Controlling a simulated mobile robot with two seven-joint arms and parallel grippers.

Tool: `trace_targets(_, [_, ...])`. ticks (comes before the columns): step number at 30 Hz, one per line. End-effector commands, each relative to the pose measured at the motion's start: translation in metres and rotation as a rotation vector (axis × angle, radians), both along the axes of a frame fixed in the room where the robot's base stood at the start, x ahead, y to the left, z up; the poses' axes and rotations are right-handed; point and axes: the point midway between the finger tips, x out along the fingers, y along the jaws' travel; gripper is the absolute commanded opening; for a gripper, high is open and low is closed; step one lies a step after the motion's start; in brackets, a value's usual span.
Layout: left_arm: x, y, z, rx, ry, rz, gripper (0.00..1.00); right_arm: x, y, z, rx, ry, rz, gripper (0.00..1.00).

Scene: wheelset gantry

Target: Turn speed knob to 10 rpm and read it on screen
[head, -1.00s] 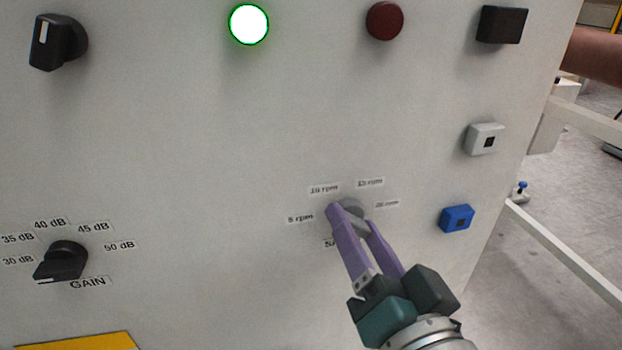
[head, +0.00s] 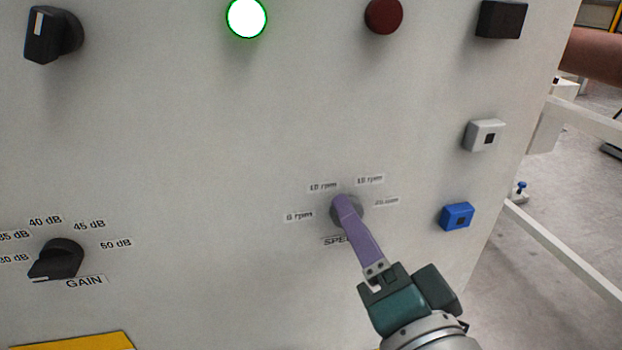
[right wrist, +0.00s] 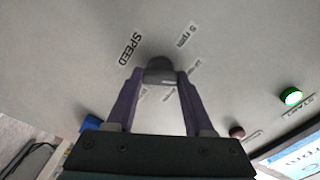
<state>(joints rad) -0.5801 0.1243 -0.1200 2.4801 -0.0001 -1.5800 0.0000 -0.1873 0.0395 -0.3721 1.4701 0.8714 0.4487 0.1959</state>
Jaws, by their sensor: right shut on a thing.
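The grey speed knob (head: 358,211) is on the panel's lower right, ringed by rpm labels, with a partly covered SPEED label (head: 337,240) below. My right gripper (head: 344,204) is shut on the knob; one purple finger hides the other in the head view. In the right wrist view the fingers (right wrist: 160,78) sit on either side of the knob (right wrist: 159,66). A pale mark shows on its edge, but I cannot tell which label it points to. A bluish screen (right wrist: 297,158) is cut off at the lower right there, its reading not legible. My left gripper is not in view.
The gain knob (head: 62,258) is at the left, and another black knob (head: 50,35) above it. A lit green lamp (head: 246,18), a dark red one (head: 384,15), and black (head: 502,19), white (head: 485,134) and blue (head: 457,216) buttons are on the panel.

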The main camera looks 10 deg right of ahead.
Motion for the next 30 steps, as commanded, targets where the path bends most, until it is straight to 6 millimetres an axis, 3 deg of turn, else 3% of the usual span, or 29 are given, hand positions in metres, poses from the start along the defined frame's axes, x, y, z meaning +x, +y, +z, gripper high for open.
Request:
trace_targets(5, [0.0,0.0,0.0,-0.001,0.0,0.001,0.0,0.0,0.0,0.0,0.0,0.0,0.0,0.0])
trace_targets(6, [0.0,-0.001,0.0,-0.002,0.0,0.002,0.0,0.0,0.0,0.0,-0.001,0.0,0.0,0.56])
trace_targets(13, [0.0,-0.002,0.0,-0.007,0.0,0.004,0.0,0.0,0.0,0.0,-0.001,0.0,0.0,0.82])
trace_targets(23, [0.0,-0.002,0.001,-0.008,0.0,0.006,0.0,-0.006,0.0,-0.001,-0.002,0.002,0.0,0.82])
trace_targets(30, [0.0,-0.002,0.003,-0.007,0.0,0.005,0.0,-0.049,-0.001,-0.001,-0.002,0.005,0.001,0.82])
